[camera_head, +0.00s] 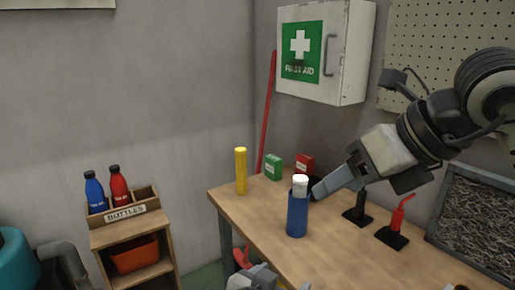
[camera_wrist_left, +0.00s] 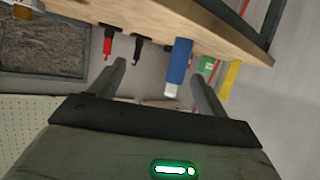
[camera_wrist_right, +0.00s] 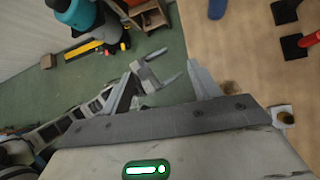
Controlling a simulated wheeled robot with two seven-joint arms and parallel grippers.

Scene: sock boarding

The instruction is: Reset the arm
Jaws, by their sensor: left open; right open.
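My right gripper (camera_head: 322,188) reaches in from the right above the wooden table, its jaws open, just right of a blue cylinder with a white top (camera_head: 297,212). The cylinder stands upright on the table. Whether the fingers touch it is unclear. In the right wrist view the right gripper (camera_wrist_right: 168,82) has spread, empty fingers. My left gripper (camera_head: 258,278) is low at the table's front edge, partly cut off by the picture. In the left wrist view the left gripper (camera_wrist_left: 158,82) is open and empty, with the blue cylinder (camera_wrist_left: 177,65) upside down beyond its fingers.
The table (camera_head: 345,260) bears a yellow cylinder (camera_head: 241,172), green box (camera_head: 273,167), red box (camera_head: 305,164), black stand (camera_head: 358,212) and red-handled tool (camera_head: 397,215). A bottle shelf (camera_head: 125,215) stands left. A first-aid cabinet (camera_head: 345,55) hangs behind. The table's front middle is clear.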

